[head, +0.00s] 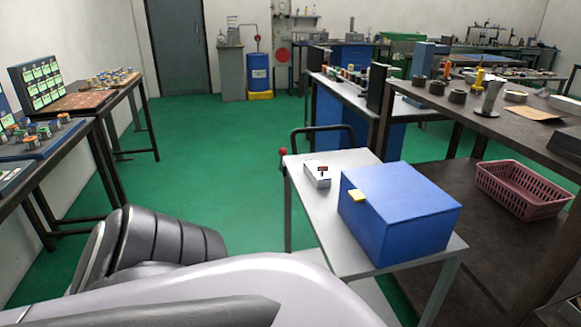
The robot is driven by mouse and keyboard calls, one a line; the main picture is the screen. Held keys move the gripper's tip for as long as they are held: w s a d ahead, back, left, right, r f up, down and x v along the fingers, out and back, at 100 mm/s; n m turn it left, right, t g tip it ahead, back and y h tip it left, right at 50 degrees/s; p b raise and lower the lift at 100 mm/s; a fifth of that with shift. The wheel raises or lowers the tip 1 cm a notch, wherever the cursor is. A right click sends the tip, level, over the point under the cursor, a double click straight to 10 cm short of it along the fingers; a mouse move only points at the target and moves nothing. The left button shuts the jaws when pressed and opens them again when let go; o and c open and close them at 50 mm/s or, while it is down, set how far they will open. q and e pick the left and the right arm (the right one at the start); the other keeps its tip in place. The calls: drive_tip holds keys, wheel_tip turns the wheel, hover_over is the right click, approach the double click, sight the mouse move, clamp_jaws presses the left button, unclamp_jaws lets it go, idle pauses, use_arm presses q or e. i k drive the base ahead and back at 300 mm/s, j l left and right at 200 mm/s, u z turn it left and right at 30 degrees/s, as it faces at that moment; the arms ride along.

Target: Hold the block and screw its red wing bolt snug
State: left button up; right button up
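A small grey-white block (314,181) sits on the grey top of a small cart or table (323,219), left of a large blue box. A red wing bolt (323,169) stands up from the block's top; how deep it sits cannot be told at this size. A large grey arm of mine fills the lower left of the head view, well short of the block. Neither gripper shows in this view, and nothing touches the block.
The blue box (400,215) with a yellow tab (357,196) stands right beside the block. A black handle (323,130) rises behind the table. A brown workbench (470,125) with a pink basket (524,189) is at right. Green floor (215,150) is open at left.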

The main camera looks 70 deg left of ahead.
sight(322, 169)
drive_tip(key=u, duration=2)
drive_tip(key=i+z, duration=0.1)
drive_tip(key=z, duration=0.3)
drive_tip(key=j+z, duration=0.15)
drive_tip(key=z, duration=0.25)
drive_tip(key=i+j+z, duration=0.1)
drive_tip(key=z, duration=0.35)
drive_tip(key=i+j+z, duration=0.1)
drive_tip(key=j+z, duration=0.4)
drive_tip(key=j, duration=0.2)
drive_tip(key=j+z, duration=0.3)
drive_tip(key=j, duration=0.5)
drive_tip(key=k+j+z, duration=0.1)
drive_tip(key=j+z, duration=0.15)
drive_tip(key=j, duration=1.35)
